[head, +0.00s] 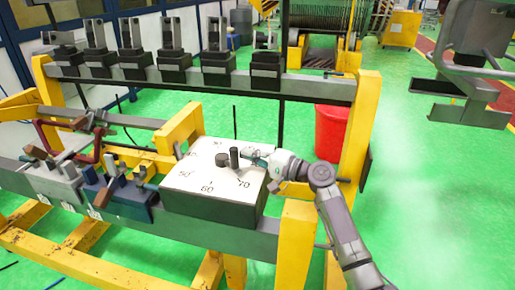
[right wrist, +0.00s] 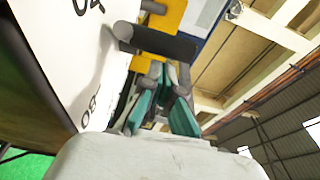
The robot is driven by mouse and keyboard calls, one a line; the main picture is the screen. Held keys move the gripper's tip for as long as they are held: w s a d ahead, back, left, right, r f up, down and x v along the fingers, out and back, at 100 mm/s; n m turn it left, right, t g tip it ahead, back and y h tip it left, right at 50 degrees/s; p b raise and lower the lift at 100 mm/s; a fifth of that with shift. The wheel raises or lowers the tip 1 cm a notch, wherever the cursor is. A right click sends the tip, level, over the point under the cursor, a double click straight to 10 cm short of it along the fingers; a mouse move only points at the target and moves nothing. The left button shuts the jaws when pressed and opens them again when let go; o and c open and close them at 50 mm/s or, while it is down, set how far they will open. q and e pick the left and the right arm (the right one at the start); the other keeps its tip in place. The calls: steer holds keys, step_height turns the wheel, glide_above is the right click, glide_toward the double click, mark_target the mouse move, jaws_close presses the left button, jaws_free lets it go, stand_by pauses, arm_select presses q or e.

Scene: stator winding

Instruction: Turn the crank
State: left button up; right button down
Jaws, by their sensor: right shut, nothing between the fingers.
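The crank (head: 222,160) is a dark round hub with an upright cylindrical handle (head: 234,157). It sits on the white top of a box dial (head: 195,178) marked with numbers such as 50, 60 and 70. In the right wrist view the dark handle (right wrist: 168,43) stands out from the white dial face (right wrist: 75,50). My right gripper (head: 249,153) is just right of the handle in the head view. Its teal-padded fingers (right wrist: 165,90) are shut and empty. They look close to the handle; I cannot tell whether they touch it. My left gripper is not in view.
The box stands on a yellow-framed bench (head: 295,245). Blue and grey vises (head: 120,195) stand left of it. A rail (head: 200,82) with several dark blocks runs behind. A red bin (head: 331,132) stands behind my right arm. Green floor is open at right.

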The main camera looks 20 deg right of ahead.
mark_target(232, 158)
steer(key=shift+a+f, duration=0.1)
steer(key=shift+f, duration=0.05)
steer(key=shift+s+a+r+p, duration=0.1)
steer(key=shift+a+r+p, duration=0.1)
steer(key=shift+p, duration=0.35)
steer(key=shift+s+a+m+t+h+p, duration=0.2)
steer(key=shift+m+t+h+p, duration=0.15)
steer(key=shift+m+h+p, duration=0.25)
steer(key=shift+s+a+m+t+h+p, duration=0.15)
steer(key=shift+m+t+h+p, duration=0.2)
steer(key=shift+p, duration=0.45)
steer(key=a+m+t+h+p, duration=0.1)
steer(key=h+p, duration=0.1)
steer(key=p, duration=0.1)
steer(key=s+a+m+t+h+p, duration=0.1)
steer(key=m+h+p, duration=0.1)
steer(key=p, duration=0.1)
steer(key=shift+s+a+r+h+p, duration=0.15)
steer(key=shift+a+r+h+p, duration=0.05)
steer(key=shift+h+p, duration=0.15)
steer(key=shift+a+f+m+t+h+p, duration=0.1)
steer(key=shift+a+m+t+h+p, duration=0.2)
steer(key=shift+m+h, duration=0.25)
steer(key=shift+s+a, duration=0.1)
steer(key=shift+s+a+f+p, duration=0.1)
steer(key=shift+a+f+p, duration=0.15)
steer(key=shift+a+p, duration=0.5)
steer(key=shift+a, duration=1.2)
